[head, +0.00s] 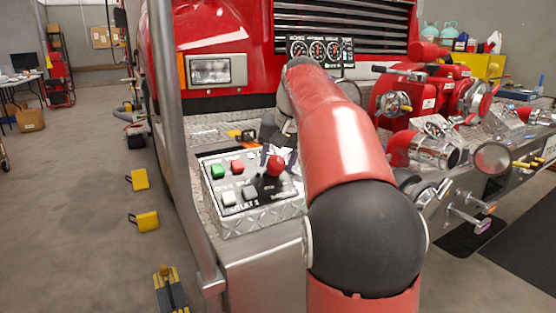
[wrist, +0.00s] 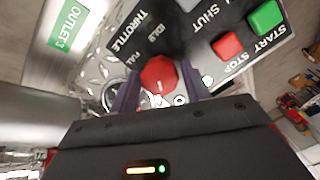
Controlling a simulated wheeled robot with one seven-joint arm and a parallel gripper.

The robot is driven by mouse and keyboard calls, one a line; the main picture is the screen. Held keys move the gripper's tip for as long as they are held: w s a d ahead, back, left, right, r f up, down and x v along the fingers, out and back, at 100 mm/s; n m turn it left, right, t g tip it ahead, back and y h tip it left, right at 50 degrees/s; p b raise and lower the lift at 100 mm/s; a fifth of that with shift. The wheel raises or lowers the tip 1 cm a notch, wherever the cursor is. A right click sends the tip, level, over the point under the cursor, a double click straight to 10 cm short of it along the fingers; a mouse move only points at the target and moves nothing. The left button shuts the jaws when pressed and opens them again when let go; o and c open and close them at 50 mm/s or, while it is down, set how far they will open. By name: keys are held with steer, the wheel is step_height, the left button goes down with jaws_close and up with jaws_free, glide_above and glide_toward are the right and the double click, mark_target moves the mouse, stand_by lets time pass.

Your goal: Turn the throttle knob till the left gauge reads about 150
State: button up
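The red throttle knob (wrist: 160,75) sits between my gripper's fingers in the wrist view, beside the "THROTTLE", "IDLE" and "FULL" lettering. It also shows in the head view (head: 276,165), on the control box (head: 240,222). My gripper (wrist: 159,70) is open, one finger on each side of the knob, with narrow gaps showing. In the head view my red arm hides most of the gripper. The left gauge (head: 299,48) is on the dark gauge panel against the red truck; its reading is too small to tell.
A green button (wrist: 266,17) and a red button (wrist: 227,45) lie close by on the same panel. Red valves and chrome fittings (head: 440,150) crowd the bumper to the right. A grey upright post (head: 170,110) stands left of the box; floor beyond is mostly open.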

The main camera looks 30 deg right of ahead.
steer(key=shift+o, duration=1.1)
steer(key=v, duration=0.7)
steer(key=shift+r, duration=0.4)
steer(key=shift+s, duration=0.15)
steer(key=s+a+f+n, duration=0.2)
steer(key=s+a+f, duration=0.3)
steer(key=s+f, duration=0.2)
steer(key=s+a+f+n, duration=0.2)
steer(key=s+a+f, duration=0.3)
steer(key=s+f, duration=0.3)
steer(key=s+a+f+n+t, duration=0.1)
steer(key=s+a+f, duration=0.5)
steer(key=s+f, duration=0.2)
steer(key=shift+f+n+h, duration=0.3)
steer(key=shift+f+n, duration=0.1)
steer(key=shift+f, duration=0.35)
steer(key=shift+r, duration=0.1)
